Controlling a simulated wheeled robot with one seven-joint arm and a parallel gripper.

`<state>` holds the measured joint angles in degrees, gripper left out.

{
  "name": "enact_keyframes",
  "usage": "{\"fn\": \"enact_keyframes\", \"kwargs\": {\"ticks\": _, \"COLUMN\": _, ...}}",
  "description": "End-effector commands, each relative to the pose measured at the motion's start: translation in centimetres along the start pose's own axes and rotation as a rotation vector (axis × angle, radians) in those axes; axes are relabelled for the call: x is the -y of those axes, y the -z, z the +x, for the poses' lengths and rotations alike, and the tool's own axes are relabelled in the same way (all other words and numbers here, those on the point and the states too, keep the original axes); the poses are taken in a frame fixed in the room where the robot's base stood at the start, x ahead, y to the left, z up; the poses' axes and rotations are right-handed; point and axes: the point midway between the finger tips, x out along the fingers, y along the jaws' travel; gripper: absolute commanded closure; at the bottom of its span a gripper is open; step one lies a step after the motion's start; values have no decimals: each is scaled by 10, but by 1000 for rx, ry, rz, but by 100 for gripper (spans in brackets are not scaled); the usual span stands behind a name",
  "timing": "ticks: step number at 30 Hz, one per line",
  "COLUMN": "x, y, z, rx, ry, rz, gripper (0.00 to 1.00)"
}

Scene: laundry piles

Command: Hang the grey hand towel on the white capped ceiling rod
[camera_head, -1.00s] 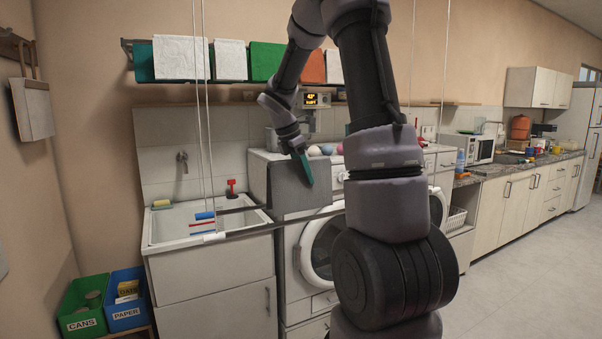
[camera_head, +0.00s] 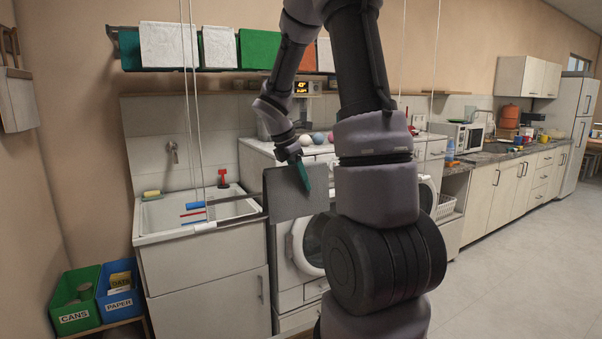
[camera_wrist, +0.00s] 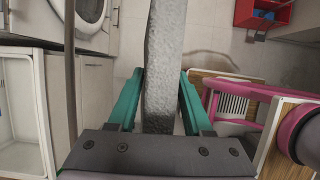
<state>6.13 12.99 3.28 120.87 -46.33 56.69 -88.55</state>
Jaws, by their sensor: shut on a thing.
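My gripper (camera_head: 304,174), with teal fingers, is shut on the grey hand towel (camera_head: 289,200). The towel hangs flat and upright below it, in front of the washer. In the wrist view the towel (camera_wrist: 163,60) is a grey strip between the fingers (camera_wrist: 157,100). The white capped rod (camera_head: 238,219) hangs on thin cords over the sink front. Its white cap is at the left, and it runs right until the towel covers it. In the wrist view a dark bar (camera_wrist: 70,80) runs beside the towel on the left, apart from it.
Blue-capped (camera_head: 194,205) and red (camera_head: 193,213) rods hang just behind, over the sink (camera_head: 150,238). Thin cords (camera_head: 188,90) rise to the ceiling. The washer (camera_head: 298,250) stands behind the towel. The wrist view shows a red crate (camera_wrist: 265,14) and a pink-framed object (camera_wrist: 222,88). Open floor lies right.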

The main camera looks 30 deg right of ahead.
Motion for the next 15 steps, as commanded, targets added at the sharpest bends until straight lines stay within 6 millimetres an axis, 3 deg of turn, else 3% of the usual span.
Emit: {"fn": "enact_keyframes", "kwargs": {"ticks": 15, "x": 1, "y": 16, "z": 39, "rx": -1, "ry": 2, "rz": 0, "gripper": 100}}
